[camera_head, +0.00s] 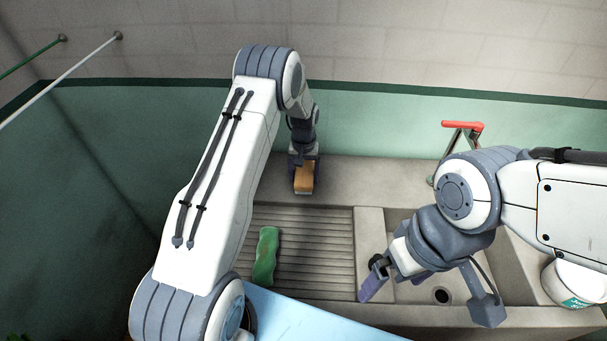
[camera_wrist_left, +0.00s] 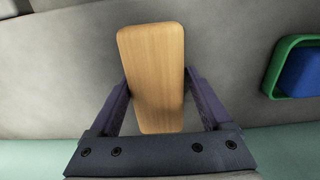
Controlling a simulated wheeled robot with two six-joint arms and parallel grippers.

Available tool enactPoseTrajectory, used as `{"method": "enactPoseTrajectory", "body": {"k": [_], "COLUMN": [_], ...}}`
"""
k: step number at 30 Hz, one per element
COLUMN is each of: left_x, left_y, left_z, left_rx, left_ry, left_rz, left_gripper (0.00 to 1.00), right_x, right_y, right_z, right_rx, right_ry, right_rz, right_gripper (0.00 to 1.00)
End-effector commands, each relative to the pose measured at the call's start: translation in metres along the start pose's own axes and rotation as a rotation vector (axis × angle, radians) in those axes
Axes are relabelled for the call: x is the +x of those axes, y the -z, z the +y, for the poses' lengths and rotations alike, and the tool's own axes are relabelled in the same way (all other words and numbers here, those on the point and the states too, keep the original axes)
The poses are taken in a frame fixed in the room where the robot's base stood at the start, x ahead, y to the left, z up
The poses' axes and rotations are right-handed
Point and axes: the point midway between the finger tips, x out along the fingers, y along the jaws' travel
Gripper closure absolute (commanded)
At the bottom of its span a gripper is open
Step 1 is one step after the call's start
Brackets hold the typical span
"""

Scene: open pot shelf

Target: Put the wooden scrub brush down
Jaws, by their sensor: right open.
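The wooden scrub brush (camera_head: 304,178) is a light-brown block at the grey ledge behind the sink, below my left gripper (camera_head: 304,164). In the left wrist view the brush (camera_wrist_left: 153,78) lies between the two purple fingers of my left gripper (camera_wrist_left: 157,88), which meet its long sides. I cannot tell whether its underside touches the ledge (camera_head: 370,180). My right gripper (camera_head: 396,284) is open and empty, over the front part of the sink near the divider.
A green object (camera_head: 265,256) lies on the ribbed drainboard (camera_head: 325,240). A red-handled tap (camera_head: 463,126) stands at the back right. A white container (camera_head: 574,283) is at the right edge. In the left wrist view a green tray (camera_wrist_left: 272,76) holds something blue (camera_wrist_left: 302,73).

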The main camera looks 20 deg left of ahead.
Motion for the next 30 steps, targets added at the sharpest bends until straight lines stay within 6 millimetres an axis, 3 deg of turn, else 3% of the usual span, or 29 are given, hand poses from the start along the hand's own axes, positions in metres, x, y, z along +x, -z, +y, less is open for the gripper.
{"method": "enactPoseTrajectory", "body": {"k": [20, 23, 30], "left_x": [0.003, -0.005, -0.054], "left_y": [-0.003, -0.002, 0.000], "left_z": [0.006, 0.005, 0.002], "left_rx": [0.002, 0.002, -0.001], "left_ry": [-0.005, -0.005, -0.004], "left_rz": [-0.003, -0.001, 0.004], "left_gripper": [0.00, 0.00, 0.00], "right_x": [-0.001, 0.000, 0.015], "right_y": [0.000, 0.000, -0.001], "right_z": [0.000, 0.000, 0.001], "right_rx": [0.000, 0.000, 0.000], "right_ry": [0.000, 0.000, 0.000], "right_rz": [0.000, 0.001, 0.000], "right_gripper": [0.00, 0.00, 0.00]}}
